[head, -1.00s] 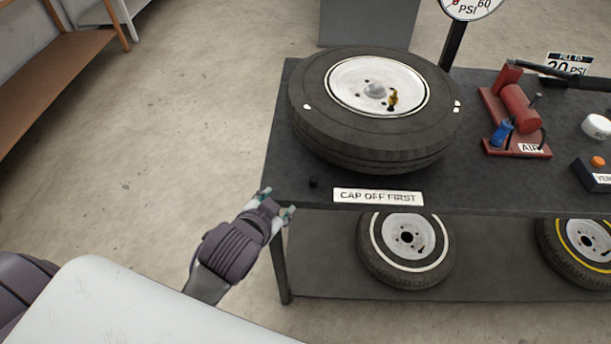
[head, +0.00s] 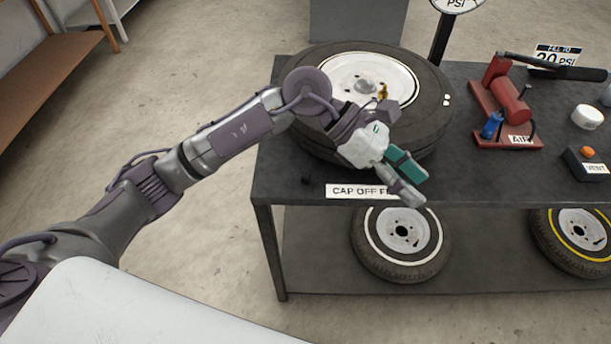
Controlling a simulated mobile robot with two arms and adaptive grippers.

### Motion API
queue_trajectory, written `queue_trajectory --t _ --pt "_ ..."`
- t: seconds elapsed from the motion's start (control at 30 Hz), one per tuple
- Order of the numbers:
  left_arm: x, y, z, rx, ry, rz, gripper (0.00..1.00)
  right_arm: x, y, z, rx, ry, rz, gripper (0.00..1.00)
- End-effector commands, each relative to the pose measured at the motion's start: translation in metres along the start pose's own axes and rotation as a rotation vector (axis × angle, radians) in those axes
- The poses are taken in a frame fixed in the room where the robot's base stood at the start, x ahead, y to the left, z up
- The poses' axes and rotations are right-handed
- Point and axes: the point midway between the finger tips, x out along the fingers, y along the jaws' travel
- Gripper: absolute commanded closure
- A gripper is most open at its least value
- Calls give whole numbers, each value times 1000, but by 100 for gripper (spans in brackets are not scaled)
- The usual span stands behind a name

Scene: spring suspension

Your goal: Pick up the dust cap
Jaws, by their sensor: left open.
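A small black piece, which looks like the dust cap (head: 306,179), lies on the dark bench top near its front left corner, left of the "CAP OFF FIRST" label (head: 343,191). My left gripper (head: 416,187) is open and shows nothing between its fingers. It hangs in front of the tire (head: 440,100), over the right part of the label, well to the right of the cap. My forearm crosses the tire's left edge. The brass valve (head: 383,92) on the white wheel shows just above my wrist. My right gripper is out of view.
A red air tool (head: 510,99) with a blue part (head: 492,125), a white round item (head: 587,117) and a vent box (head: 588,163) stand on the bench (head: 470,180) at right. Two wheels sit on the shelf below. A gauge post rises behind.

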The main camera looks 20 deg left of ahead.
Motion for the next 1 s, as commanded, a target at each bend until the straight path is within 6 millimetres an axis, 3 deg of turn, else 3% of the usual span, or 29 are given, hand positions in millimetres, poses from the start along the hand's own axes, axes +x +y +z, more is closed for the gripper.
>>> queue_trajectory --t 0.1,0.2,0.3,0.4,0.5,0.8,1.0 --pt "-49 39 -56 103 445 102 48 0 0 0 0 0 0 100" --pt "-102 59 -85 113 731 165 48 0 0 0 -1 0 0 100" --pt "-145 69 -99 93 918 208 48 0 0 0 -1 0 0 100" --pt "-167 71 -105 74 1013 226 48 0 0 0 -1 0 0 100" --pt "-169 73 -114 65 1040 228 48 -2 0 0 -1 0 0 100" --pt "-140 85 -161 66 1036 225 48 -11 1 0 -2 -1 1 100" --pt "-131 90 -177 68 1035 228 48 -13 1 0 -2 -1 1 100"
